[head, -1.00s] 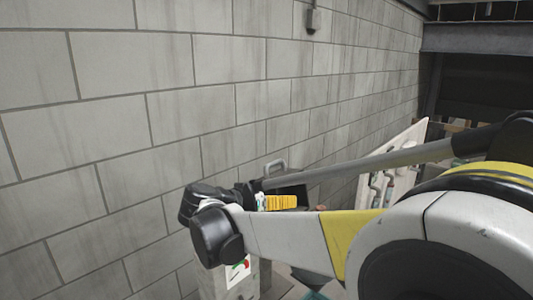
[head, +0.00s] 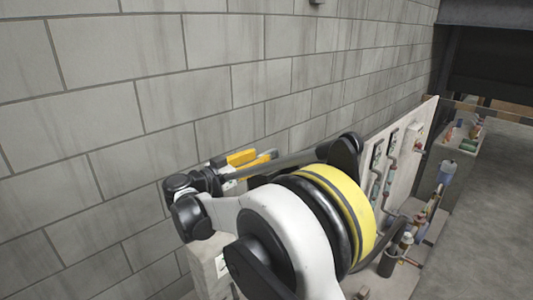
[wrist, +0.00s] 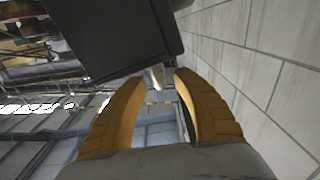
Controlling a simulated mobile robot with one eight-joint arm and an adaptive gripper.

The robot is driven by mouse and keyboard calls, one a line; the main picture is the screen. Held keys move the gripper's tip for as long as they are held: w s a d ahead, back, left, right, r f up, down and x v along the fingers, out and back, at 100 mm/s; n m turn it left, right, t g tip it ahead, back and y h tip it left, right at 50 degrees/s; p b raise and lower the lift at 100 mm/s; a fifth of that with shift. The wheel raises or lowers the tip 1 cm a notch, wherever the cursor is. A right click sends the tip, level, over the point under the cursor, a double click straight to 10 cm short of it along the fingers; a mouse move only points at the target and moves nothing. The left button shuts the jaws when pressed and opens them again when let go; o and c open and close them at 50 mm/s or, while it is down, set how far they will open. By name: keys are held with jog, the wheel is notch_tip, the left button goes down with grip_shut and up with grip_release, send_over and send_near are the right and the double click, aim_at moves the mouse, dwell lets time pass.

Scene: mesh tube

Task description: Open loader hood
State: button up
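A dark grey flat panel (wrist: 110,35), which looks like the loader hood, fills the upper middle of the wrist view. A short pale bar (wrist: 156,77), possibly its handle, shows at the panel's lower edge between my fingertips. My gripper (wrist: 157,82) has two yellow fingers spread apart, with the bar in or just beyond the gap; I cannot tell if they touch it. In the head view my gripper (head: 252,158) is close to the block wall, and my arm hides the hood.
A grey block wall (head: 150,100) runs along the left. A pale board (head: 400,150) with pipes and fittings stands to the right, with bottles (head: 446,172) beside it. A small table (head: 463,140) with objects is farther back. Grey floor (head: 480,210) is clear at right.

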jog(key=shift+x, duration=1.65)
grip_shut()
jog(key=shift+r, duration=0.1)
